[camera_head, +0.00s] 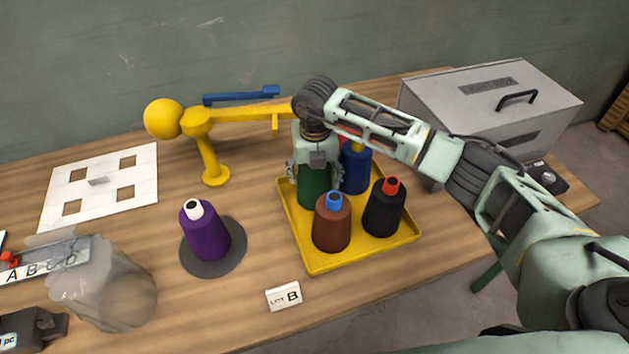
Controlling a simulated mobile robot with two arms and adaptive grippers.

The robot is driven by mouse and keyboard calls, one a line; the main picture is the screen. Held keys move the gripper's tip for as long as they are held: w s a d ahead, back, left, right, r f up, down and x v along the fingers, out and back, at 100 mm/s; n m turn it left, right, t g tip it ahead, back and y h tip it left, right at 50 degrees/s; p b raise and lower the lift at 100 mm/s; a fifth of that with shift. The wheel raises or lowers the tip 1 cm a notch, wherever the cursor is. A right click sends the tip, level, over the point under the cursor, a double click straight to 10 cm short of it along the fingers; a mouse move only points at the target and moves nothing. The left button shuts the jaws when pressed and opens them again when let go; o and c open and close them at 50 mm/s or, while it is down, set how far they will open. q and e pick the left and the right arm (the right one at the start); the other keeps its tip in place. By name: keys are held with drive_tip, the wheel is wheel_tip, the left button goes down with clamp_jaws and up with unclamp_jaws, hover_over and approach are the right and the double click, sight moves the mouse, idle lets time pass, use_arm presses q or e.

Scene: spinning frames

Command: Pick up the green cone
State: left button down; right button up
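The green cone (314,191) stands upright at the back left of a yellow tray (316,262). My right gripper (314,182) points down over it from above. Its two fingers are spread, one on each side of the cone's upper part, and seem a little apart from it. The gripper's palm hides the cone's top. A brown cone (331,228) with a blue tip stands just in front and covers part of the green cone's base. My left gripper is not in view.
The tray also holds a black cone (384,211) and a blue cone (355,170). A yellow lamp-like arm (235,115) stands behind left. A purple cone (206,236) stands on a grey disc. A clear container (110,290) is at left, a grey box (455,100) at right.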

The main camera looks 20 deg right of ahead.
drive_tip(key=c, duration=1.1)
drive_tip(key=shift+r, duration=0.1)
drive_tip(key=shift+c, duration=0.8)
drive_tip(key=shift+w+r, duration=0.1)
drive_tip(key=shift+r, duration=0.05)
